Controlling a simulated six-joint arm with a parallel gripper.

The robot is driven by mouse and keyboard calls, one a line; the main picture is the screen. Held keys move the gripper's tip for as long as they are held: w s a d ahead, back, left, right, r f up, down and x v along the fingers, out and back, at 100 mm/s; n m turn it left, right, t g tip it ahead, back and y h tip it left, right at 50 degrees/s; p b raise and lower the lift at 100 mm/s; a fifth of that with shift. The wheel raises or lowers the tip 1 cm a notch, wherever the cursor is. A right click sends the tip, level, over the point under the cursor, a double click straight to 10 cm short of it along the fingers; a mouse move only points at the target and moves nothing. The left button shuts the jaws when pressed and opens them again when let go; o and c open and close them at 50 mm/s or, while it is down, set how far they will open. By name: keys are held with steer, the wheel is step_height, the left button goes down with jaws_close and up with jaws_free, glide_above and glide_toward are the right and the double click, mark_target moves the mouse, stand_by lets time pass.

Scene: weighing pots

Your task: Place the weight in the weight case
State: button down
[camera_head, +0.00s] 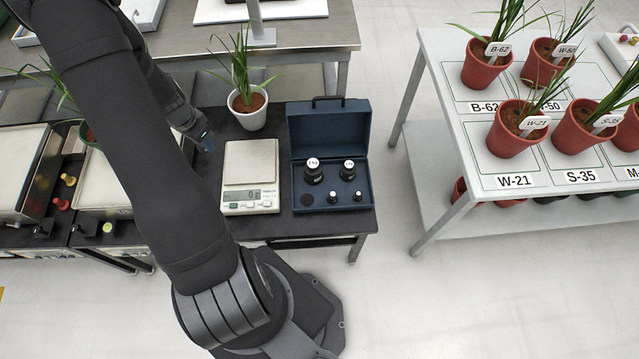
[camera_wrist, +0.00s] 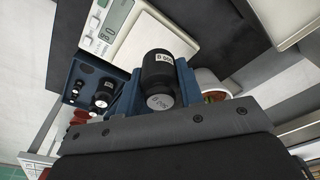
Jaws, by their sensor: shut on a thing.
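A black weight (camera_wrist: 157,70) with a white label, which seems to read 500 g, sits between the blue fingers of my gripper (camera_wrist: 158,86) in the wrist view. My gripper is shut on it. In the head view, my gripper (camera_head: 206,141) is left of the scale's far end, partly behind my arm, and the weight cannot be made out. The blue weight case (camera_head: 363,190) stands open, lid up, right of the scale. It holds two larger black weights (camera_head: 313,171) and two smaller ones (camera_head: 333,197). A dark round recess (camera_head: 307,200) at its front left looks empty. The case also shows in the wrist view (camera_wrist: 73,82).
The scale (camera_head: 250,162) stands left of the case with an empty plate, its display apparently at zero. A white pot with a plant (camera_head: 247,112) stands behind the scale. The case's raised lid (camera_head: 329,127) is at its back. A table of labelled red pots (camera_head: 513,135) stands apart at right.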

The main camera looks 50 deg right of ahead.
steer(key=s+d+f+m+g, duration=0.1)
steer(key=s+d+f+m, duration=0.3)
steer(key=s+d, duration=0.45)
steer(key=s+d+f+m, duration=0.1)
steer(key=s+d+m, duration=0.5)
steer(key=s+d, duration=0.25)
steer(key=s+d+f+m+y, duration=0.1)
steer(key=s+d+f+m, duration=0.3)
steer(key=s, duration=0.7)
steer(key=s+f+m, duration=0.1)
steer(key=s+m, duration=0.5)
steer(key=s, duration=0.5)
glide_above(333, 188)
steer(key=shift+g, duration=0.3)
steer(key=f, duration=0.7)
steer(key=shift+w, duration=0.25)
steer(key=shift+f, duration=2.05)
steer(key=shift+f, duration=0.1)
steer(key=c, duration=1.3)
jaws_free()
steer(key=shift+o, duration=0.2)
